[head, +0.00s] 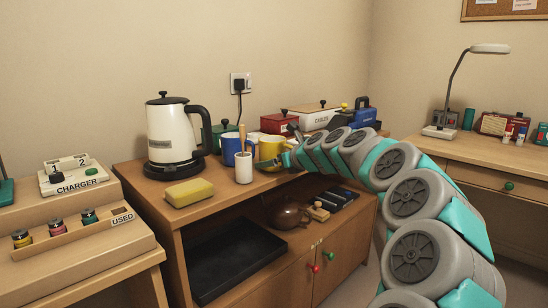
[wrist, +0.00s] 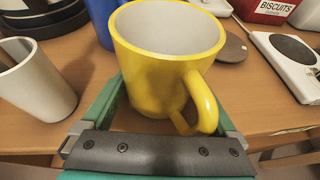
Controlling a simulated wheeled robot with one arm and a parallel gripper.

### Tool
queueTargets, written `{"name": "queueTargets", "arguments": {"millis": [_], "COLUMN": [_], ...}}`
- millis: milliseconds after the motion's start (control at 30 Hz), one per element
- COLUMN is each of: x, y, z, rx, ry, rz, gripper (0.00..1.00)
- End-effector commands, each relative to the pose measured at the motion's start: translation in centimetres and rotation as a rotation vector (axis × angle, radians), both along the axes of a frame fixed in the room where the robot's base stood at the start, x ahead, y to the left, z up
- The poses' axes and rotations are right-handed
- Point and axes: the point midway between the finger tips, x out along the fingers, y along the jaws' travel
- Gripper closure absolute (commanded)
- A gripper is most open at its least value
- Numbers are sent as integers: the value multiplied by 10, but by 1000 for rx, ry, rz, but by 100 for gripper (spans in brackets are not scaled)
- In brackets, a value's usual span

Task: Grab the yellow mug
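My gripper (wrist: 163,85) is open, with one teal finger on each side of the mug. The fingers look very near its walls; I cannot tell whether they touch. In the head view my gripper (head: 278,163) is low at the mug's near side, its fingertips mostly hidden.
The white cup (wrist: 38,82) stands close on the left, with a blue mug (head: 232,148) behind it. A kettle (head: 172,130) and a yellow sponge (head: 189,192) are farther left.

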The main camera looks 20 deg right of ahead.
Motion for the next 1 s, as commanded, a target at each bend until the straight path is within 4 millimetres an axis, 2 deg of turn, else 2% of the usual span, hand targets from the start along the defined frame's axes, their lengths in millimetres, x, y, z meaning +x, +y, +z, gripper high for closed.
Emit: {"name": "queueTargets", "arguments": {"millis": [67, 700, 1000], "x": [0, 0, 0], "y": [0, 0, -1], "z": [0, 0, 3], "rx": [0, 0, 0], "ry": [0, -1, -1], "rz": [0, 0, -1], "gripper": [17, 88, 88]}}
